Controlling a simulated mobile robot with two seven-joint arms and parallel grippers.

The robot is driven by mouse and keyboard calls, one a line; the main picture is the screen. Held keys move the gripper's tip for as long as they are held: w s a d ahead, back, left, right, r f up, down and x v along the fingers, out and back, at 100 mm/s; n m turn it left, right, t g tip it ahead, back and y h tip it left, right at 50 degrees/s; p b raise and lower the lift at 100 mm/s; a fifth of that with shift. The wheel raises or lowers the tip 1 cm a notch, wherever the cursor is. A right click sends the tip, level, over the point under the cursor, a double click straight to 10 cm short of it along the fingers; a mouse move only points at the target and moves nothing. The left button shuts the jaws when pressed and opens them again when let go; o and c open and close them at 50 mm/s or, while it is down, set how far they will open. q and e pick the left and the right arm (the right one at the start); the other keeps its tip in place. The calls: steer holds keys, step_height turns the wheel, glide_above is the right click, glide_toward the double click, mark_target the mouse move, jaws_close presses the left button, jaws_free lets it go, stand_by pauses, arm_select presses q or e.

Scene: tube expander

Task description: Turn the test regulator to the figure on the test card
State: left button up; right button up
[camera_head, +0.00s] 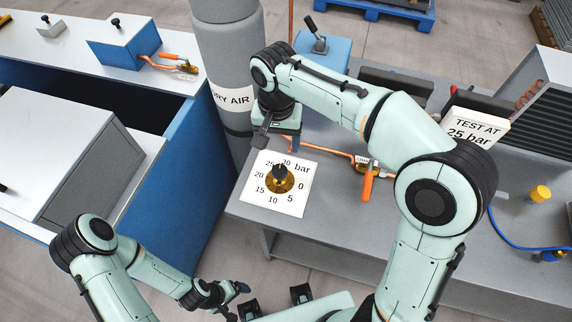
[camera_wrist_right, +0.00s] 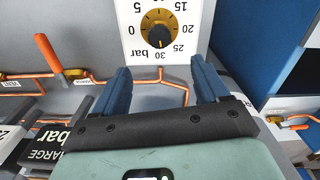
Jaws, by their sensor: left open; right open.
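The test regulator (camera_head: 280,176) has a black knob on a gold dial, set on a white plate (camera_head: 298,205) marked 0 to 30 bar. It also shows at the top of the right wrist view (camera_wrist_right: 160,35); I cannot read its pointer surely. The test card (camera_head: 475,130) reads "TEST AT 25 bar" and stands at the bench's right. My right gripper (camera_head: 277,142) is open and empty, just beyond the plate; its blue fingers (camera_wrist_right: 160,75) are spread on the dial's near side in the wrist view, apart from the knob. My left gripper (camera_head: 236,298) is open and empty at lower left, away from the bench.
An orange-handled valve (camera_head: 368,184) on copper pipe sits right of the plate. A grey cylinder (camera_head: 225,65) labelled "DRY AIR" stands behind left. A yellow knob (camera_head: 540,193) and blue hose lie at the right. My right arm spans above the bench. The bench front is mostly clear.

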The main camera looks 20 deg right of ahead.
mark_target(279, 169)
step_height(279, 169, down, 12)
steer(key=shift+f+b, duration=0.1)
steer(key=shift+b, duration=0.65)
arm_select(q)
steer(key=shift+s+f, duration=0.3)
steer(key=shift+f, duration=0.2)
steer(key=shift+s+f, duration=0.3)
steer(key=shift+f, duration=0.2)
arm_select(e)
steer(key=c, duration=1.1)
